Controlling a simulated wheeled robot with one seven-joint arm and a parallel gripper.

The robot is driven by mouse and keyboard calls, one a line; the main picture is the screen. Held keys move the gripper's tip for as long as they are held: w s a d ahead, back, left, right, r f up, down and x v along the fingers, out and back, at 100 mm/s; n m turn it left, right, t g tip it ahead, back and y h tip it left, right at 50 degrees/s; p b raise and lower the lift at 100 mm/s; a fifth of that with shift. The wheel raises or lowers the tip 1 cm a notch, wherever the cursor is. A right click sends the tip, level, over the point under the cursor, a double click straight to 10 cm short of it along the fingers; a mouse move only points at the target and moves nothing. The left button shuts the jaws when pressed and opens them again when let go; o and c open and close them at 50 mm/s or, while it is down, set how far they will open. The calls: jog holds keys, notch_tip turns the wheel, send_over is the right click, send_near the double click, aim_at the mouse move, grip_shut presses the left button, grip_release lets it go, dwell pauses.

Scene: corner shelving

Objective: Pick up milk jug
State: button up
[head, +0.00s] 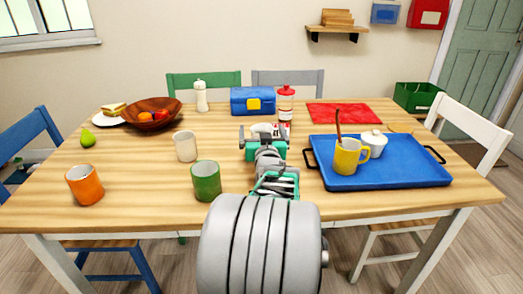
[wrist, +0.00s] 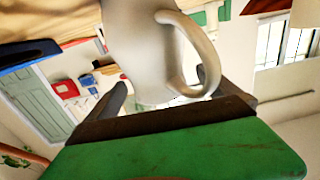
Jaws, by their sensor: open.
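The white milk jug (wrist: 140,45) fills the top middle of the wrist view, its handle on the right side. My gripper (wrist: 162,88) is open, with one dark finger on each side of the jug; I cannot tell whether they touch it. In the head view my gripper (head: 263,133) is over the middle of the table, and a small pale part of the jug (head: 262,127) shows between the fingers. The rest of the jug is hidden there by my arm.
On the table (head: 130,190) a red-and-white bottle (head: 286,104) and blue lunchbox (head: 252,101) stand just behind. A blue tray (head: 400,175) with a yellow mug (head: 349,158) is right. A cream mug (head: 185,146) and green cup (head: 206,181) are left.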

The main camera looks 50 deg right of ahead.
jog(key=shift+f, duration=0.15)
jog(key=c, duration=2.1)
